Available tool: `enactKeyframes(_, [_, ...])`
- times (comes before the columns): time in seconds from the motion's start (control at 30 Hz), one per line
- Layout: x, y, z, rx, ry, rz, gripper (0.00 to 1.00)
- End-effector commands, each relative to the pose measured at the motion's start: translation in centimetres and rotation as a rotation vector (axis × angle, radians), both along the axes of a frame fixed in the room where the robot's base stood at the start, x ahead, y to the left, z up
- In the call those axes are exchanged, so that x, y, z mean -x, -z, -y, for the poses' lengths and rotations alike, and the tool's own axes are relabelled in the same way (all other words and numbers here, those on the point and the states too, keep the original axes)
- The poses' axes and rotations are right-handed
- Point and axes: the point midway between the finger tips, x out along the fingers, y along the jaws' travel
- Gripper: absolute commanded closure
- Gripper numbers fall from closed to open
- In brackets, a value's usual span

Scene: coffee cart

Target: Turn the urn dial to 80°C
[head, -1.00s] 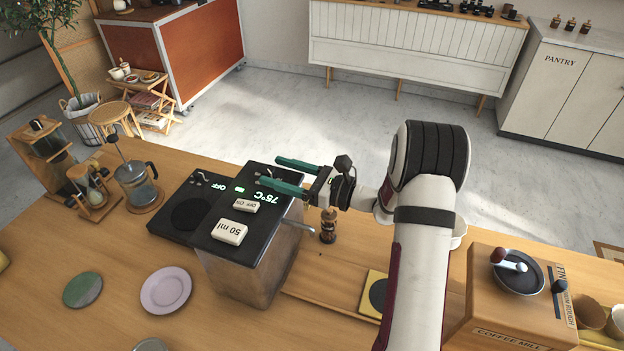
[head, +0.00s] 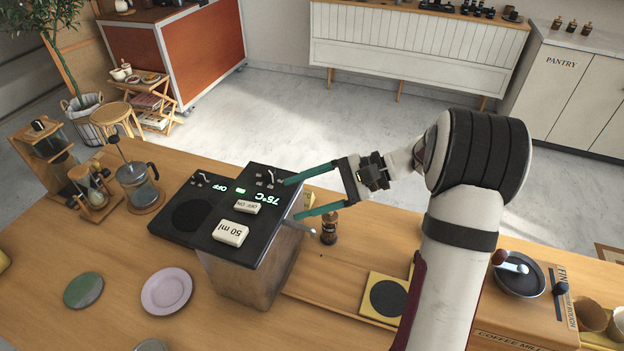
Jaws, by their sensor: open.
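The urn (head: 243,272) is a grey metal box with a black top on the wooden counter. Its green display (head: 256,194) reads 75°C, upside down in the picture. A small dial (head: 270,180) with a pale pointer stands at the far end of the urn's top. My gripper (head: 291,199) is open and empty, with its two green fingers apart. One fingertip is close to the dial's right side, and the other is at the urn's right edge near the lever. I cannot tell whether either finger touches the urn.
Labelled blocks, one reading 50 ml (head: 231,233), sit on the urn's top. A metal lever (head: 300,227) sticks out on its right, beside a small brown bottle (head: 329,227). A black hot plate (head: 190,214) adjoins the left. A coffee mill (head: 520,325) stands at right.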

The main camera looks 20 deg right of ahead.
Motion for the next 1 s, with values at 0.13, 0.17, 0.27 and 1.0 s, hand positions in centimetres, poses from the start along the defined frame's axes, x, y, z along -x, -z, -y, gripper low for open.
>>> enactKeyframes(0.13, [-2.9, -7.3, -1.8, 0.925, -0.799, 0.588, 0.31])
enactKeyframes(0.17, [-3.6, -9.3, -1.6, 1.06, -0.912, 0.675, 0.31])
enactKeyframes(0.27, [-4.9, -13.3, -1.3, 1.307, -1.115, 0.818, 0.31])
enactKeyframes(1.0, [-10.6, 0.4, -3.0, 1.337, -1.146, 0.831, 0.31])
